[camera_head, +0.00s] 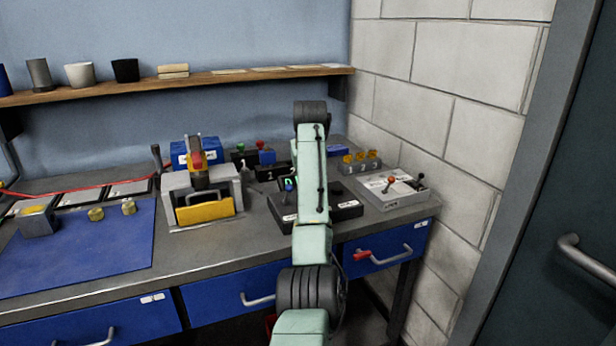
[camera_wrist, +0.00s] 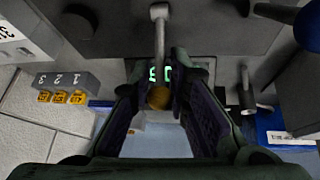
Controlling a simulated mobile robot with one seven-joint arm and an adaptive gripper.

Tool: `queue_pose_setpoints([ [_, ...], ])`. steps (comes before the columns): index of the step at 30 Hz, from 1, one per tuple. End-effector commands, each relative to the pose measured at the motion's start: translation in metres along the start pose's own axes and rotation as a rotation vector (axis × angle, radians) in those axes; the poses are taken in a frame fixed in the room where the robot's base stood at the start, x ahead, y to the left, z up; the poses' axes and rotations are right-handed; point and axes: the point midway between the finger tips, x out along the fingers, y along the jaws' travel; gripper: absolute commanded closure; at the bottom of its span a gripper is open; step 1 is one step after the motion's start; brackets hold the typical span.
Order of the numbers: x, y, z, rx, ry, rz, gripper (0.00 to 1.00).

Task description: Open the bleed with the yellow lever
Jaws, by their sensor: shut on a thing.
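A lever with a grey stem (camera_wrist: 160,35) and a dull yellow ball knob (camera_wrist: 159,97) shows in the middle of the wrist view. My gripper (camera_wrist: 163,82) has its two dark fingers on either side of the knob and is shut on it. The lever belongs to a black control box (camera_head: 345,207) on the bench, which has a lit green display (camera_wrist: 160,73). In the head view my arm hides the gripper, the knob and part of the box. I cannot read the display fully.
A blue-knobbed lever (camera_head: 289,185) stands on the box left of my arm. A white box with a red-knobbed lever (camera_head: 390,182) is to the right. Numbered yellow tags (camera_head: 361,157) are behind. A grey fixture with a yellow front (camera_head: 205,211) stands left.

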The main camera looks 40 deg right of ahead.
Motion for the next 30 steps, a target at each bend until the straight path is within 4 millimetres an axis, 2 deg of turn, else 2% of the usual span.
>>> queue_pose_setpoints([
  [10,0.001,-0.001,0.000,-0.002,-0.001,0.000,1.00],
  [11,0.001,-0.001,0.000,-0.002,-0.001,0.000,0.82],
  [15,0.001,-0.001,0.000,-0.002,-0.001,0.000,0.73],
  [25,-0.002,0.000,-0.001,-0.001,0.001,0.000,0.72],
  [30,-0.022,0.000,-0.002,-0.001,0.004,0.001,0.72],
])
